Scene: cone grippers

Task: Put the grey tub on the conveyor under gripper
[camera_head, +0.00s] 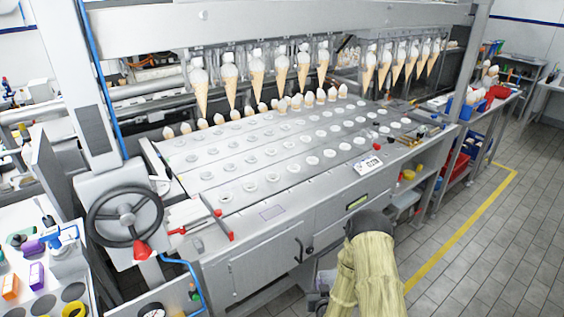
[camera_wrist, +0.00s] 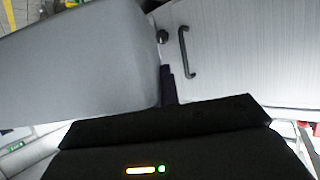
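A large smooth grey surface, which looks like the side of the grey tub (camera_wrist: 75,65), fills the left of the wrist view, very close to the camera. My gripper (camera_wrist: 169,78) shows as a narrow dark finger at the tub's right edge and appears shut on it there; the other finger and the contact are hidden. In the head view my sleeved arm reaches down at the machine's front and hides most of the gripper and tub. The conveyor (camera_head: 228,178) is a sloping metal bed with rows of round holes. Above it, the row of cone grippers (camera_head: 262,68) holds several hanging cones.
The machine's cabinet door with a dark handle (camera_wrist: 186,52) is close in front of the gripper. A handwheel (camera_head: 125,215) stands at the left. A red-ended lever (camera_head: 222,222) lies at the bed's front edge. The tiled floor (camera_head: 470,250) at the right is clear.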

